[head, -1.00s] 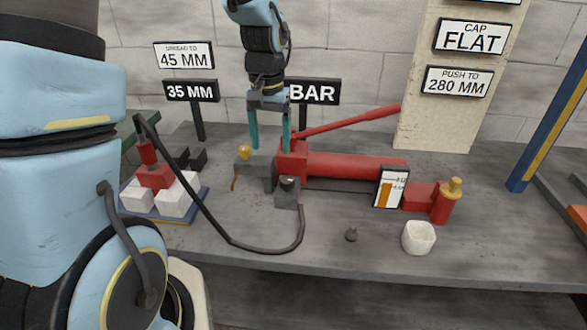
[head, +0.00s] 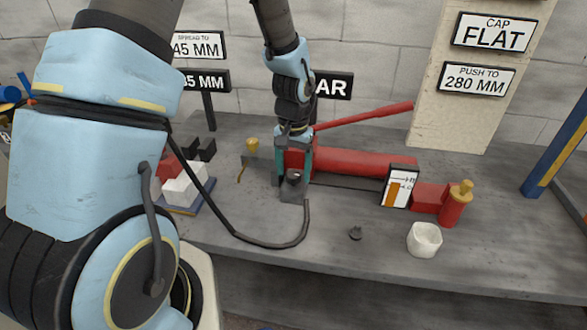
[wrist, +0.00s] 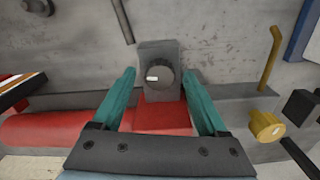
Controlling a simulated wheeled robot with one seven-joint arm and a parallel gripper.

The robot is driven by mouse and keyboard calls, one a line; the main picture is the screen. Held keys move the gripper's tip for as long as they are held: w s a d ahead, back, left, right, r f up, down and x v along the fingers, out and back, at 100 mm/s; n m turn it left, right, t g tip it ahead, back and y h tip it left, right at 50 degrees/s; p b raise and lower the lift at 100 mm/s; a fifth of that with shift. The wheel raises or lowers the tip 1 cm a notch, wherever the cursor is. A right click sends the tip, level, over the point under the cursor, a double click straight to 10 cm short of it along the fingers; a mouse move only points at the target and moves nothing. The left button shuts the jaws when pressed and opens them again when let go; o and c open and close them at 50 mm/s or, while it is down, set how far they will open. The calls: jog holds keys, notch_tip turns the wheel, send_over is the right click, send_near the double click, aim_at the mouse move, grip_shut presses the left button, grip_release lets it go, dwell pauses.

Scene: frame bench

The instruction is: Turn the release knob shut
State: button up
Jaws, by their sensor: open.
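A dark round knob (wrist: 160,78) with a short white mark sits on a grey block (wrist: 158,51) at the end of the red pump. In the wrist view the mark lies left of the knob's centre. The same knob (head: 293,178) shows in the head view below my gripper. My gripper (wrist: 159,76) is open, with one teal finger on each side of the block and knob; I cannot tell whether either finger touches. The red pump body (head: 360,162) runs to the right, with its red lever (head: 370,115) raised above it.
A yellow knob (head: 252,146) stands left of the pump. A black hose (head: 260,242) loops across the bench front. Front bench space is partly clear.

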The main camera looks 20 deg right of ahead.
jog(key=shift+f, duration=0.1)
jog(key=shift+c, duration=0.3)
grip_shut()
dwell(0.4)
